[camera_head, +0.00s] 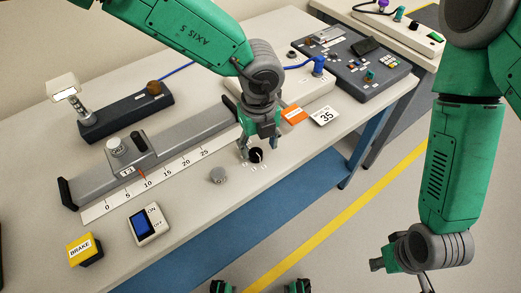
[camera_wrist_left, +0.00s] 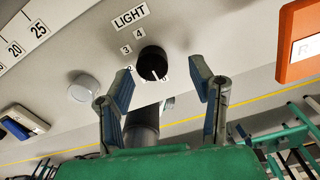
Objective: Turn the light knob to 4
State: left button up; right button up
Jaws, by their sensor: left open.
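The black light knob (camera_wrist_left: 152,62) sits on the light grey table under a "LIGHT" label (camera_wrist_left: 130,17) in the left wrist view. The numerals 4, 3 and 2 run down its left side; lower marks are partly hard to read. Its white pointer line faces the bottom of the picture, away from 4. My left gripper (camera_wrist_left: 161,82) is open, its blue-grey fingertips apart on either side of the knob's near side. In the head view the left gripper (camera_head: 259,150) is over the knob (camera_head: 256,156). My right gripper (camera_head: 425,282) hangs at the lower right, partly cut off.
A round grey button (camera_head: 218,175) is left of the knob. An orange tag (camera_head: 293,115) and a "35" card (camera_head: 325,116) are close right.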

pick_arm(q)
jog(key=shift+a+f, duration=0.45)
jog(key=shift+f, duration=0.15)
jog(key=shift+a+f, duration=0.4)
jog(key=shift+f, duration=0.2)
jog(key=shift+d, duration=0.65)
jog(key=c, duration=0.4)
jog(key=shift+d+r, duration=0.1)
jog(key=shift+d, duration=0.05)
grip_shut()
jog(key=shift+a, duration=0.45)
